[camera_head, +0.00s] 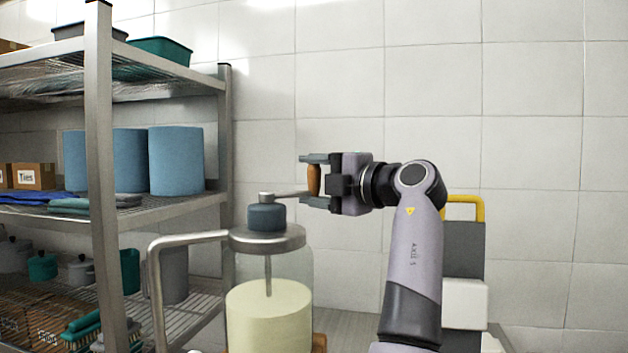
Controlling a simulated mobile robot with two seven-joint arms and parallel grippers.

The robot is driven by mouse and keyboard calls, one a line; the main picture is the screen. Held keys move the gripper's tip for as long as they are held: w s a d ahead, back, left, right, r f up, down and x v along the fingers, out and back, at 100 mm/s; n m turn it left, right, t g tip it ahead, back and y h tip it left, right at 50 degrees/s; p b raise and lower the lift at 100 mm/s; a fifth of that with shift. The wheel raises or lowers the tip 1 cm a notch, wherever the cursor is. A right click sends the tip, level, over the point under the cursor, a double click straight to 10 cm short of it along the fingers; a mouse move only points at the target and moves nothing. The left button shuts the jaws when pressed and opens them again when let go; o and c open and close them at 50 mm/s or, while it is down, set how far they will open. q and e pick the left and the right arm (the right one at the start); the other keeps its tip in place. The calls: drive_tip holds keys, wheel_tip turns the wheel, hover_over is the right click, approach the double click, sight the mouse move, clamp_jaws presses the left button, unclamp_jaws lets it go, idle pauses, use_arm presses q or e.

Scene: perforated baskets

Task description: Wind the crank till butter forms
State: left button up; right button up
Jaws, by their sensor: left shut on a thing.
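The butter churn is a clear jar (240,272) with a metal lid (268,239) and a dark blue-grey gear housing (266,217) on top. Pale yellow cream (268,318) fills the lower part, with a smooth, level-looking top; I cannot tell whether any butter is in it. A thin rod runs from the lid down into the cream. The crank arm (290,195) points right from the housing to an upright wooden knob (314,181). My left gripper (312,180) is shut on this knob, one finger above and one below. My right gripper is out of view.
A metal shelf rack (100,180) with blue rolls (176,160), boxes and pots stands at the left. A bent metal bar (153,285) is left of the jar. A grey and yellow object (464,245) stands behind my arm. A tiled wall is behind.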

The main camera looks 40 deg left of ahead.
use_arm(q)
drive_tip(key=shift+w+a+r, duration=0.1)
drive_tip(key=shift+r, duration=0.15)
drive_tip(key=shift+a, duration=0.2)
drive_tip(key=s+a+n+g+h+p, duration=0.2)
drive_tip(key=a+n+g, duration=0.4)
drive_tip(key=a+g, duration=0.3)
drive_tip(key=shift+s+a+h+p, duration=0.35)
drive_tip(key=shift+s+p, duration=0.25)
drive_tip(key=shift+p, duration=0.8)
drive_tip(key=shift+s+a+f+n+g+h, duration=0.15)
drive_tip(key=shift+s+n+g+h, duration=0.15)
drive_tip(key=shift+n+g+h, duration=0.2)
drive_tip(key=shift+s+a+r+n+g+h, duration=0.1)
drive_tip(key=shift+s+n+g+h, duration=0.2)
drive_tip(key=shift+n+g, duration=0.25)
idle(0.4)
